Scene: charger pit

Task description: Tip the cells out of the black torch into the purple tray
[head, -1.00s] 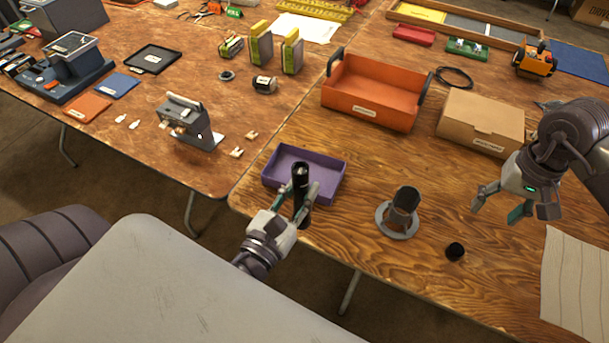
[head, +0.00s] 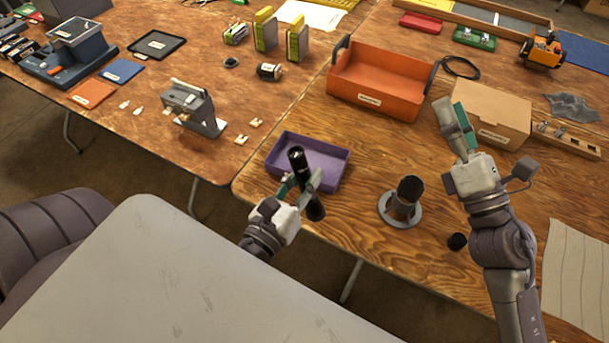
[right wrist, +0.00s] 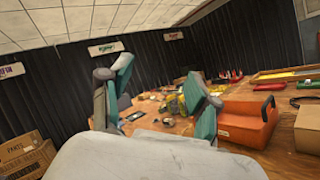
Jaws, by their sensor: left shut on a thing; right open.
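The black torch (head: 297,160) is in my left gripper (head: 302,184), which is shut around its middle. The torch stands nearly upright, its top leaning slightly left, in front of the purple tray (head: 339,176) and overlapping it in the head view. I cannot see any cells, and the torch's inside is not clear. The purple tray lies on the wooden table near its front left corner; its visible floor looks empty. My right gripper (head: 455,118) is open and empty, raised above the table beside the cardboard box; its spread fingers also show in the right wrist view (right wrist: 162,88).
A black cylinder (head: 409,190) stands on a grey round base (head: 402,217) right of the tray. A small black cap-like piece (head: 457,241) lies beside my right arm. An orange bin (head: 375,88) and a cardboard box (head: 492,112) stand behind. Bare table separates the tray and bin.

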